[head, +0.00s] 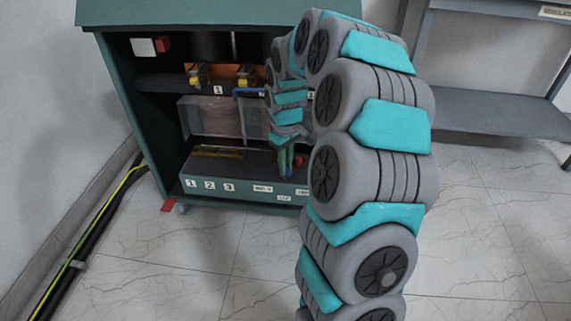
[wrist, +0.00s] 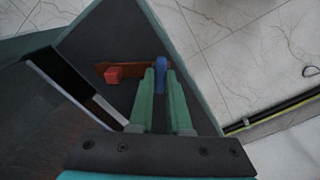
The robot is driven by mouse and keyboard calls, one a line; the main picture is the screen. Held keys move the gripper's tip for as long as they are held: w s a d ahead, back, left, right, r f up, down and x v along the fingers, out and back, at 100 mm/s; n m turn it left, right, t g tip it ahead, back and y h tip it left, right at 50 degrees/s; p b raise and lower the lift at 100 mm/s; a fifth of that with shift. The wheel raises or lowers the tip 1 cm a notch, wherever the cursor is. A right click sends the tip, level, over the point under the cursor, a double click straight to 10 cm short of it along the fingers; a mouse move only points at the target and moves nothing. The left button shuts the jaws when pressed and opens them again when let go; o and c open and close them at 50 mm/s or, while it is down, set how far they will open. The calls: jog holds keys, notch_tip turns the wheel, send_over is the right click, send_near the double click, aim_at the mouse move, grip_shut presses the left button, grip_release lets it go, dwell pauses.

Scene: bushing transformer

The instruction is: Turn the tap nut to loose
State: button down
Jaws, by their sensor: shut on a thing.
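My gripper (wrist: 161,82) reaches down inside the cabinet with its two green fingers close together. They are shut on a small upright blue piece (wrist: 160,66), which I take to be the tap nut. Its top shows between and just beyond the fingertips, and its lower part is hidden. A brown-red flat bar (wrist: 138,70) lies behind the fingertips, with a red block (wrist: 114,74) on it to the left of the blue piece. In the head view my gripper (head: 287,165) points down at the cabinet's lower shelf, beside a small red part (head: 298,160).
The dark green cabinet (head: 113,80) is open at the front. A clear box (head: 203,116) and yellow-topped parts (head: 196,78) stand inside. A numbered ledge (head: 236,188) runs along the bottom. Black and yellow cables (head: 90,220) lie at the left wall. The tiled floor in front is clear.

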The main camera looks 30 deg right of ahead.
jog(key=c, duration=0.9)
grip_release()
jog(key=shift+o, duration=0.2)
jog(key=shift+r, duration=0.1)
notch_tip(320, 180, up, 8)
jog(key=shift+f, duration=0.15)
